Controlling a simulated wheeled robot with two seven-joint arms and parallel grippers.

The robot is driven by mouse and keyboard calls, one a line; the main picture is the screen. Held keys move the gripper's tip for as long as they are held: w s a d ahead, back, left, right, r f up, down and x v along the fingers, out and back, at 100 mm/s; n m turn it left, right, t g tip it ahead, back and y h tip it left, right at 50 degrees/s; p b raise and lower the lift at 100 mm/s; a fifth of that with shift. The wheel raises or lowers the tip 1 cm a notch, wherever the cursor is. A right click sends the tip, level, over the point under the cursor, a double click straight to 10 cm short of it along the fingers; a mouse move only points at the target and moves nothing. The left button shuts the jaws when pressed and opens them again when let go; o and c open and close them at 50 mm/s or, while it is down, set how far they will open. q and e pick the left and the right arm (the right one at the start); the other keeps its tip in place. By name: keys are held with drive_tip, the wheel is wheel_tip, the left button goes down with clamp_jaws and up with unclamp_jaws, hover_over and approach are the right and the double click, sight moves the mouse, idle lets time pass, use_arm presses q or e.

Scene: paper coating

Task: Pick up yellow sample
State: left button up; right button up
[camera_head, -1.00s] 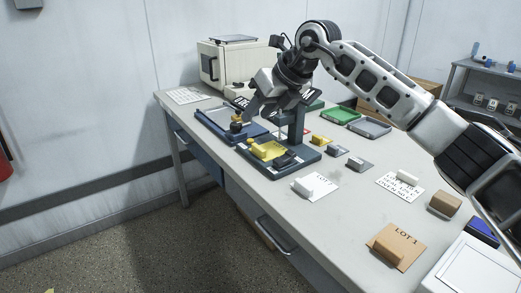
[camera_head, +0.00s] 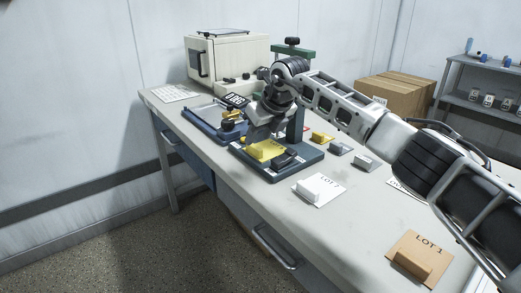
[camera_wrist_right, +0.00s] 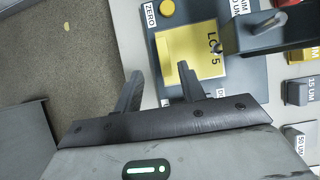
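The yellow sample (camera_head: 264,149) is a flat card lying on the dark blue base of a gauge stand (camera_head: 297,125). In the right wrist view the yellow sample (camera_wrist_right: 197,44) shows a dark label, partly hidden by the gauge and a finger. My right gripper (camera_head: 264,138) is just above it. In the right wrist view my right gripper (camera_wrist_right: 158,74) has its two fingers well apart. One finger overlaps the yellow card's near part, the other is over the base's edge. Contact with the sample cannot be told. My left gripper is not in view.
The gauge's dark arm (camera_wrist_right: 268,38) is close to my right finger. A blue tray (camera_head: 205,111) stands left of the stand. A white sample (camera_head: 319,187) and several grey blocks lie around it. A brown LOT 1 sample (camera_head: 416,261) lies near the front.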

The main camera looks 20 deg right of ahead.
sight(255, 146)
drive_tip(key=shift+d+x, duration=0.15)
drive_tip(key=shift+x, duration=1.2)
drive_tip(key=shift+d+x, duration=0.2)
drive_tip(key=shift+x, duration=1.2)
drive_tip(key=shift+c, duration=0.3)
clamp_jaws()
